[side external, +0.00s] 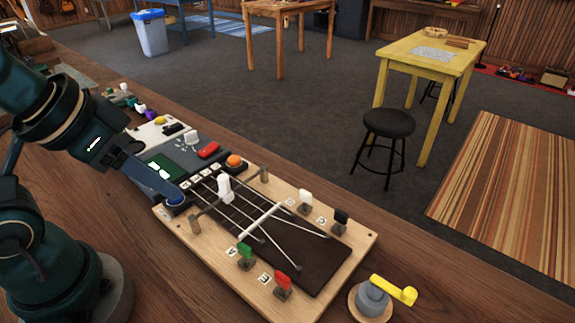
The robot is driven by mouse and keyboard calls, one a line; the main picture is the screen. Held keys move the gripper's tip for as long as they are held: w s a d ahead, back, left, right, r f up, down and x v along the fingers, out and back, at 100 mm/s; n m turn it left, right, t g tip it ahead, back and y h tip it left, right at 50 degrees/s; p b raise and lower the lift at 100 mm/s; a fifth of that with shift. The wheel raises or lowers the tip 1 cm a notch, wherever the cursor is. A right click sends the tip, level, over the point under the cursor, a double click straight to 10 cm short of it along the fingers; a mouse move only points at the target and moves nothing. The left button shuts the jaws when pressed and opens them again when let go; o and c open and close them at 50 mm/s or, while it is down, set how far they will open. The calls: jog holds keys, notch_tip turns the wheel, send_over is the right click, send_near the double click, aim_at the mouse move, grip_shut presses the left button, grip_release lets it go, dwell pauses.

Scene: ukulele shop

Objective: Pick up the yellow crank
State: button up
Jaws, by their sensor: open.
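The yellow crank (395,288) is at the bottom right, a bright yellow arm with a knob end, mounted on a grey hub (372,297) on a round wooden base. It stands on the workbench just beyond the right corner of the string board.
Between my gripper and the crank lies a wooden board (210,240) with a dark fretboard, strings, an upright white piece (224,188) and green, red, white and black pegs. A console with an orange button (235,161) stands behind. Bare bench lies in front of the board.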

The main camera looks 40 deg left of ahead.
jog(key=shift+o, duration=0.3)
jog(key=o, duration=0.3)
jog(key=shift+o, duration=0.2)
jog(key=m+g+h, duration=0.4)
jog(key=m, duration=1)
send_near(374, 277)
jog(key=w+a+f, duration=0.1)
jog(key=a, duration=0.4)
jog(key=d+f+m, duration=0.1)
jog(key=d+f, duration=0.1)
jog(key=d+f+m+g, duration=0.1)
jog(key=d+f, duration=0.1)
jog(key=d, duration=0.1)
jog(key=d+f+m, duration=0.2)
jog(key=shift+w+d+f+g, duration=0.15)
jog(key=shift+w+d+g, duration=0.05)
jog(key=shift+d+g, duration=0.1)
jog(key=shift+x, duration=2.65)
